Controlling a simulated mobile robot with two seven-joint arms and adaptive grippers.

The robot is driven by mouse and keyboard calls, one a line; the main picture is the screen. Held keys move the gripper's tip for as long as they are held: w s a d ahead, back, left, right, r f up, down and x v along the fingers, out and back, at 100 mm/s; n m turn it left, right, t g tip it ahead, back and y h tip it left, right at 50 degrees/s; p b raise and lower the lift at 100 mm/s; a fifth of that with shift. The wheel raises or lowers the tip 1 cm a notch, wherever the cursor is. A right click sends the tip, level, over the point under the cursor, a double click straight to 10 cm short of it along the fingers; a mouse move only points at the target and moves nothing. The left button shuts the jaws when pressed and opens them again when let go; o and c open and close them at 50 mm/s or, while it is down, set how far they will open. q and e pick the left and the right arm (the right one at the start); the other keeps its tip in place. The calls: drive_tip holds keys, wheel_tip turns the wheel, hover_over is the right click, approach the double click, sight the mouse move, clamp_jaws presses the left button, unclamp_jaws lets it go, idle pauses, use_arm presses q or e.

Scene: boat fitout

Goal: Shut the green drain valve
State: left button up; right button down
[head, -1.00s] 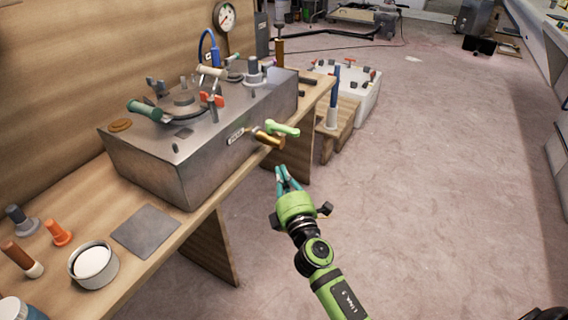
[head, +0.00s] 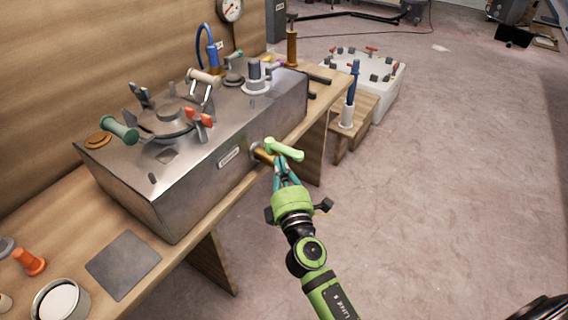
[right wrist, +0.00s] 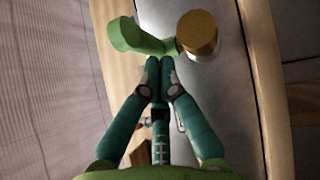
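The green drain valve handle (head: 285,149) sits on a brass valve body (head: 263,155) that sticks out of the front of the metal tank. The handle lies across the brass body, pointing out to the right. My right gripper (head: 285,165) is just below and in front of the handle. In the right wrist view, the teal fingers (right wrist: 159,66) meet at their tips, with nothing seen between them. The green handle (right wrist: 135,38) and the brass end (right wrist: 197,33) lie right beyond the tips; whether they touch I cannot tell. My left gripper is out of view.
The metal tank (head: 205,190) stands on a wooden bench, with other handles on its lid, one green (head: 120,130) and one red-orange (head: 199,117). A grey plate (head: 123,265) and a round tin (head: 60,300) lie at the near end.

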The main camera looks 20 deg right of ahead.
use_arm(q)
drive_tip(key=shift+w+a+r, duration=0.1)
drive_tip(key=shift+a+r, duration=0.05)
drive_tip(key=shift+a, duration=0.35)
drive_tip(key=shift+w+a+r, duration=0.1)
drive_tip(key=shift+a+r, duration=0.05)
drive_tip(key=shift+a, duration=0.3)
use_arm(e)
drive_tip(key=shift+d+n+y, duration=0.15)
drive_tip(key=shift+n+y, duration=0.15)
drive_tip(key=shift+y, duration=0.2)
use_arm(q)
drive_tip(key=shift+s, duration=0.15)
